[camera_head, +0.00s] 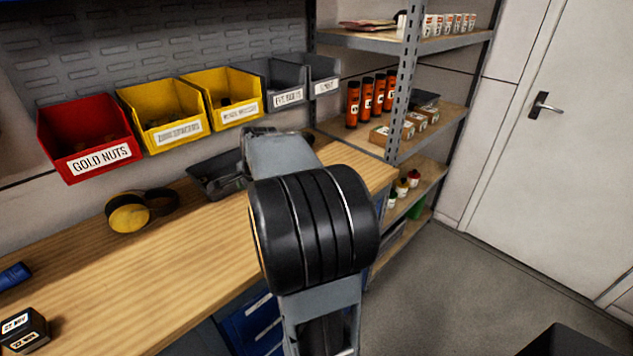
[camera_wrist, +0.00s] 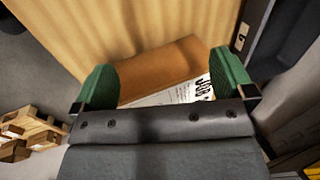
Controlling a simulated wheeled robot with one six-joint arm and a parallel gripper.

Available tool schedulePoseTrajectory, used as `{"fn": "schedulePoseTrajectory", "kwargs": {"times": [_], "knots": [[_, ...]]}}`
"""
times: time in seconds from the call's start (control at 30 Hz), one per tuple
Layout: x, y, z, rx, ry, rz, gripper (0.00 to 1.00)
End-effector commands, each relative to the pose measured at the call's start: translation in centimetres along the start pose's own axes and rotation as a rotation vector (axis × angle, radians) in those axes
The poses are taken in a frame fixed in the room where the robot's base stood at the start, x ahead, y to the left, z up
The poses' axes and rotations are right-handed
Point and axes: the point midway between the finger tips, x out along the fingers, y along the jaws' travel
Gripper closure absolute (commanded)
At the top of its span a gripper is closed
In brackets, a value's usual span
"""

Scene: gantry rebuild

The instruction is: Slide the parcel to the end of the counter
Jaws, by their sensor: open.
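The parcel is a brown cardboard box (camera_wrist: 175,62) with a white printed label, seen in the wrist view against the pale wooden counter (camera_wrist: 130,22). My gripper (camera_wrist: 165,79) has green finger pads, one on each side of the parcel, spread wide. I cannot tell whether the pads touch its sides. The gripper body hides the near part of the parcel. In the head view the wooden counter (camera_head: 195,245) runs from the lower left toward the shelving. My arm covers part of the counter there, and neither the parcel nor my gripper shows.
A red bin (camera_head: 88,140) and several others hang behind. Metal shelving (camera_head: 405,90) stands beyond the counter's far end. Grey floor (camera_head: 460,290) is open at right.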

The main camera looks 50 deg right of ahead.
Motion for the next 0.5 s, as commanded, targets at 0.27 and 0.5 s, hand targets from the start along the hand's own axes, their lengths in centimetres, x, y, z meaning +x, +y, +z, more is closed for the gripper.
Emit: {"fn": "schedulePoseTrajectory", "kwargs": {"times": [0.27,0.5], "knots": [[2.3,0.7,0.0,0.000,-0.001,0.001,0.00],[4.0,1.3,0.0,0.000,-0.001,0.001,0.00]]}}
